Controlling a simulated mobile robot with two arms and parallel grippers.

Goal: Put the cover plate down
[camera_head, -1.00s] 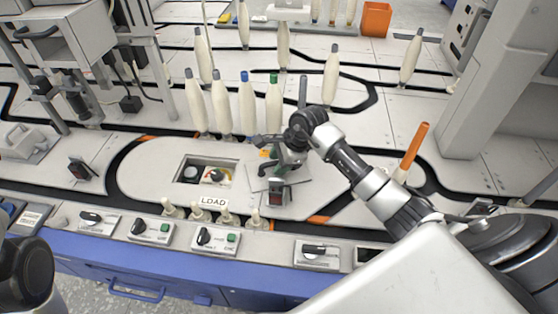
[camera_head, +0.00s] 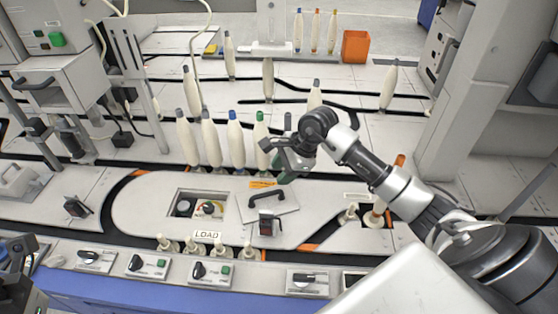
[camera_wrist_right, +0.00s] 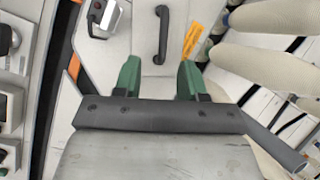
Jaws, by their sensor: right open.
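The cover plate (camera_head: 287,202), a pale grey sheet with a black bar handle (camera_head: 266,195), lies on the pale deck to the right of a rectangular opening (camera_head: 201,204). The handle also shows in the right wrist view (camera_wrist_right: 162,34), ahead of the fingers. My right gripper (camera_head: 284,163) is above and behind the plate in the head view, apart from the handle. Its green fingers (camera_wrist_right: 160,78) are spread with nothing between them. A dark part of my left arm shows at the lower left edge; its jaws cannot be made out.
The opening is uncovered and shows a dial and coloured parts. Several bobbins (camera_head: 237,142) stand in a row behind it, close to my right gripper. A small dark box (camera_head: 266,223) stands at the plate's front edge. Short pegs (camera_head: 200,248) and a LOAD label are in front.

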